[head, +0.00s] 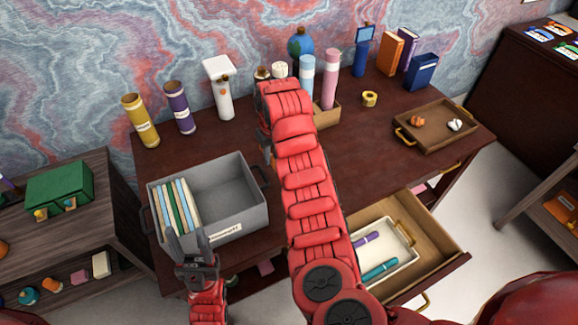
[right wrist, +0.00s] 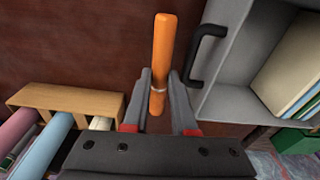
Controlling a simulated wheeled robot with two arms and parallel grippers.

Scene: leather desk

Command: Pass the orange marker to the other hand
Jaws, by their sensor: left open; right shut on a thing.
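The orange marker (right wrist: 163,48) is between the fingers of my right gripper (right wrist: 159,82), which is shut on it near one end. The marker's long end sticks out past the fingertips, above the desk. In the head view, my right arm hides most of this gripper (head: 264,138) and the marker. My left gripper (head: 190,243) is open and empty, its fingers pointing up in front of the grey bin. The two grippers are apart, with the right one further back and to the right.
The grey bin (head: 238,190) with several folders stands near my left gripper; its handle is close to the marker in the right wrist view. An open drawer (head: 440,243) holds a white tray with purple and teal markers. A wooden tray (head: 437,140) lies at right.

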